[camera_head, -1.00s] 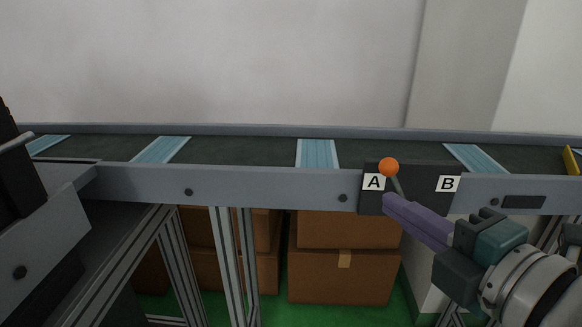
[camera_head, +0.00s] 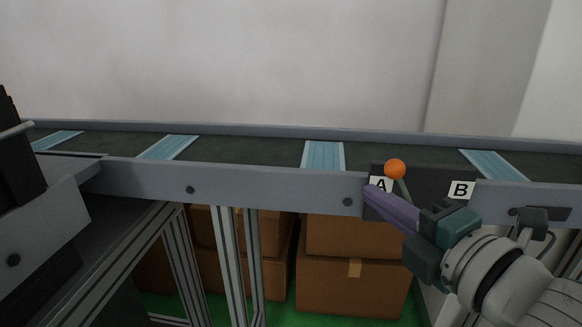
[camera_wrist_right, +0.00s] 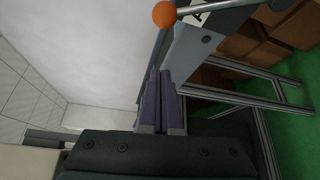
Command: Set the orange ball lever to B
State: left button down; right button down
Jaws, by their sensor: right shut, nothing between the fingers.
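The orange ball lever (camera_head: 395,169) stands on a dark panel (camera_head: 428,181) on the conveyor's front rail. Its ball is just above and right of the A label (camera_head: 380,185), well left of the B label (camera_head: 461,190). In the right wrist view the ball (camera_wrist_right: 165,14) and its metal rod show at the top, apart from the fingers. My right gripper (camera_head: 370,190) is shut and empty, its purple fingers pointing left, in front of the panel with the tips at the A label, left of the lever. They also show in the wrist view (camera_wrist_right: 162,85). My left gripper is not in view.
The conveyor (camera_head: 255,153) carries several light-blue mask packs (camera_head: 323,155) behind the rail. Cardboard boxes (camera_head: 350,285) stand below on a green floor. A dark machine part is at the far left. The space in front of the rail is open.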

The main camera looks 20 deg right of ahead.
aim_at(404, 193)
jog(key=w+d+p, duration=0.1)
jog(key=w+d, duration=0.2)
jog(key=d, duration=0.1)
jog(key=shift+w+r, duration=0.1)
jog(key=shift+w, duration=0.25)
jog(key=shift+s+r, duration=0.1)
dwell(0.3)
